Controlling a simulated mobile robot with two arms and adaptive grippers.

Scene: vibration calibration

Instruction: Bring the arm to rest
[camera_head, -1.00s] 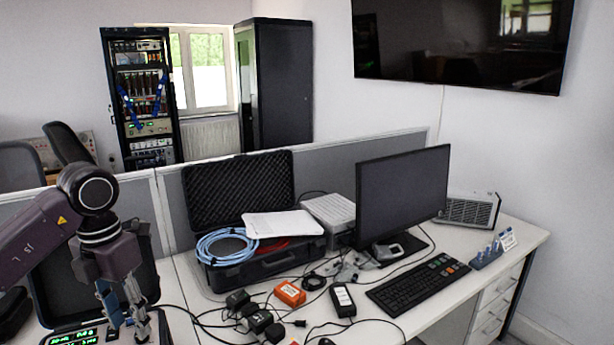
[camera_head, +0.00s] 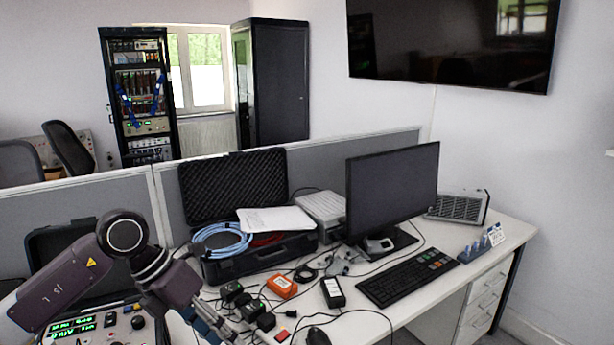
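My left arm comes in from the left in the head view, and its dark wrist slants down to the right. My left gripper (camera_head: 228,331) is low in the picture, in front of the desk's near left part, close to the black blocks with cables. Its fingers are small and partly cut by the bottom edge, so I cannot tell whether they are open or shut. My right arm and gripper are not in view.
The desk (camera_head: 420,300) carries an open black case (camera_head: 262,262) with blue cable, a monitor (camera_head: 392,192), a keyboard (camera_head: 408,277), an orange box (camera_head: 282,286) and black blocks (camera_head: 265,321). An instrument with green displays (camera_head: 75,328) is at lower left.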

